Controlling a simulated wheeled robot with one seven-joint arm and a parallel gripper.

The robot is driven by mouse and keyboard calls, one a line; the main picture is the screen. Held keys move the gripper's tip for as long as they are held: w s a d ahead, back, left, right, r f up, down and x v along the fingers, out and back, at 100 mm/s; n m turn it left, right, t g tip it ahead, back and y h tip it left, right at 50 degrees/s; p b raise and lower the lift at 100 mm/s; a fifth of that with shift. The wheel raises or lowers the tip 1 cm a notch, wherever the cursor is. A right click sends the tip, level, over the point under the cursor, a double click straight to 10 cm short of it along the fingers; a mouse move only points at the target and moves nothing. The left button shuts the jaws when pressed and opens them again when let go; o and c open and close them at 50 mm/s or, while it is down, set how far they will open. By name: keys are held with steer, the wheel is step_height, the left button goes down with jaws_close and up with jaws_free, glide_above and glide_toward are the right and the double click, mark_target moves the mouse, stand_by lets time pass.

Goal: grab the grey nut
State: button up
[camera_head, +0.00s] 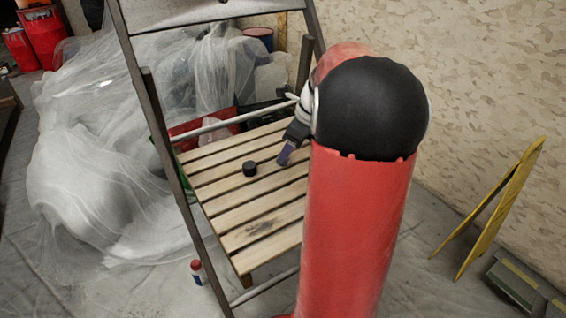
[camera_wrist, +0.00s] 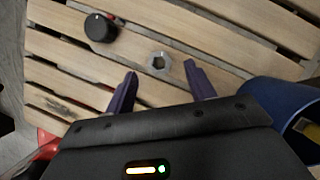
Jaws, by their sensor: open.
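The grey nut (camera_wrist: 159,62) lies flat on the wooden slats of a folding chair seat (camera_head: 240,205). It shows in the wrist view as a small metal ring with a hole, a little beyond and between my fingertips. My gripper (camera_wrist: 159,70) is open, with its two purple fingers apart and nothing between them. In the head view my gripper (camera_head: 284,156) hangs over the right part of the seat, and I cannot make out the nut there; my arm hides part of the seat.
A black round knob-like object (camera_wrist: 100,27) sits on the slats left of the nut; it also shows in the head view (camera_head: 250,168). A blue round object (camera_wrist: 275,100) is at the wrist view's right. The chair's dark frame (camera_head: 165,140) rises at the left. A yellow stand (camera_head: 497,215) is at right.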

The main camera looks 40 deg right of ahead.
mark_target(286, 164)
steer(key=shift+x, duration=1.55)
steer(key=c, duration=1.1)
steer(key=shift+o, duration=0.2)
